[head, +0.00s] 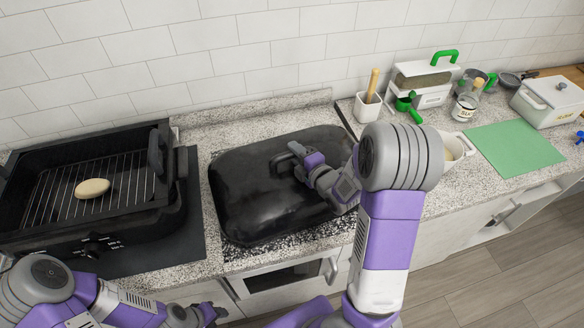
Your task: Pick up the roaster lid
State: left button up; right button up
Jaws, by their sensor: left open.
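The roaster lid (250,200) is a large black, domed, rectangular lid. It lies on the speckled counter to the right of the roaster (130,225). My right gripper (296,160) is over the top of the lid, at its dark handle (279,162). Whether its fingers are closed around the handle is hard to see. My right forearm hides the lid's right end. My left gripper (212,313) is low at the front edge of the counter, left of the lid, open and holding nothing that I can see.
The open roaster holds a wire rack (130,180) with a pale oval item (92,188). To the right are a white utensil holder (367,108), a green mat (515,147) and a white box (548,101). A tiled wall closes the back.

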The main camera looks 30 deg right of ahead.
jog(key=shift+w, duration=0.1)
grip_shut()
jog(key=shift+a, duration=0.1)
dwell(0.8)
jog(key=shift+r, duration=0.2)
